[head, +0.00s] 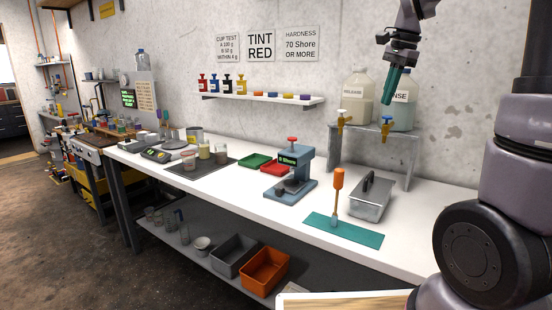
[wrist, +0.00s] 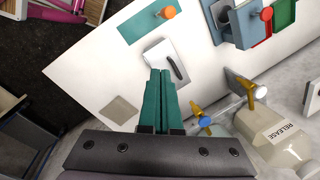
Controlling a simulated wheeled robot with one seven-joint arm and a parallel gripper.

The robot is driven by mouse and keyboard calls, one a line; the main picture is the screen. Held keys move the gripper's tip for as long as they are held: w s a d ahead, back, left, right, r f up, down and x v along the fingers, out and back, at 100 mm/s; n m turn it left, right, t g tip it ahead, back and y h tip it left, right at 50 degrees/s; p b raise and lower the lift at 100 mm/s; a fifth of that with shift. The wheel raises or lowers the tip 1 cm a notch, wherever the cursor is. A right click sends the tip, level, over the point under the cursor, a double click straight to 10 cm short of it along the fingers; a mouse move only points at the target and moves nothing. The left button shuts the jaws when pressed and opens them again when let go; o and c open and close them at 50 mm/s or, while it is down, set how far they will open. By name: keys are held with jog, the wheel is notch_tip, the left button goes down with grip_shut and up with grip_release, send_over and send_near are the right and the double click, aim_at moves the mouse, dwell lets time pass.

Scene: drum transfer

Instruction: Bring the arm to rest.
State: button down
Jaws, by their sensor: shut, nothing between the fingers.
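My gripper (head: 391,88) is raised high above the right end of the white workbench (head: 420,215), in front of the wall and near the two dispenser jugs. Its teal fingers are shut with nothing between them. In the wrist view the closed fingers (wrist: 158,98) point down toward the bench. They are apart from the bench and from everything on it.
The release jug (head: 357,97) and rinse jug (head: 402,110) stand on a raised shelf close to my gripper. Below are a lidded metal box (head: 371,200), an orange-handled tool (head: 338,185) on a teal mat (head: 343,230), and a hardness tester (head: 290,180).

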jog(key=s+a+n+t, duration=0.2)
jog(key=s+n, duration=0.3)
jog(key=s, duration=0.5)
jog(key=s+a+n+t, duration=0.3)
jog(key=s+n, duration=0.1)
jog(key=s, duration=0.5)
jog(key=shift+s+a+r+n, duration=0.15)
jog(key=shift+s+r+n, duration=0.15)
jog(key=shift+s+n, duration=0.1)
